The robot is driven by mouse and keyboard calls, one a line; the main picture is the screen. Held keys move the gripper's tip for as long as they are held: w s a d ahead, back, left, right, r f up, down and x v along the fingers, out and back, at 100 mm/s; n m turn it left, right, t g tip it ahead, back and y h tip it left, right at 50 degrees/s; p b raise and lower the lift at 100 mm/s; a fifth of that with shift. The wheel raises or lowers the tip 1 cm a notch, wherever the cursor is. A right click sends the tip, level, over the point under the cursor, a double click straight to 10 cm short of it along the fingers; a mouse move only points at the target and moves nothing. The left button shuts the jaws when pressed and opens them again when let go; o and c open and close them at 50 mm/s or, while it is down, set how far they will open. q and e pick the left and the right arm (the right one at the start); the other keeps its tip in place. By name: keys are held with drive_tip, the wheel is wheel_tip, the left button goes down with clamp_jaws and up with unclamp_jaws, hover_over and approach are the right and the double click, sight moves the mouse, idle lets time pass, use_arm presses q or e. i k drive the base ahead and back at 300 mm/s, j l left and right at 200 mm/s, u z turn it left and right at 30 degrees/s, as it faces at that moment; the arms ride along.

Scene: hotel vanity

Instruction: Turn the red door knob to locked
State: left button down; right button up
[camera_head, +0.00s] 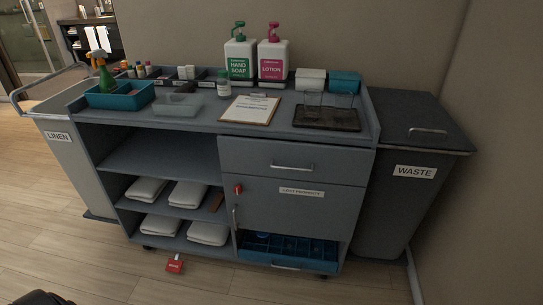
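The red door knob (238,188) is small and sits near the upper left corner of the grey cabinet door (290,212) on the cart's right half. The door looks closed and bears a white label (301,192) with small print. A slim vertical handle (235,217) is below the knob. The knob is too small for me to tell its turned position. Neither of my grippers can be made out in the head view, and nothing is seen touching the knob.
A drawer (292,163) is above the door, and a blue divided bin (288,249) is below it. Open shelves with folded towels (187,195) are left. A red tag (174,263) is at floor level. A waste bin (413,185) stands right. The floor in front is mostly clear.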

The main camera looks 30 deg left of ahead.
sight(238, 189)
drive_tip(key=u, duration=1.15)
